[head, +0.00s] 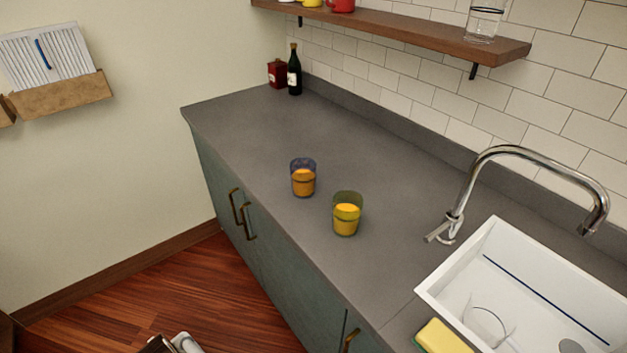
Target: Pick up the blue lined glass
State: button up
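A glass with a bluish upper part and orange contents (303,178) stands upright on the grey counter (250,125), near its front edge. A second glass (347,214), with a greenish upper part and yellow-orange contents, stands a little nearer and to its right, apart from it. A clear glass with a dark line near its top (484,20) stands on the wall shelf. The line's exact colour is hard to tell.
A white sink (455,262) holds a clear round item. A chrome faucet (540,150) arches behind it, and a yellow sponge (442,337) lies at its front. A dark bottle (294,72) and red box (277,73) stand at the far end. Much of the counter is clear.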

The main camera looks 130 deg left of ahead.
aim_at(303, 170)
jog(key=u, duration=3)
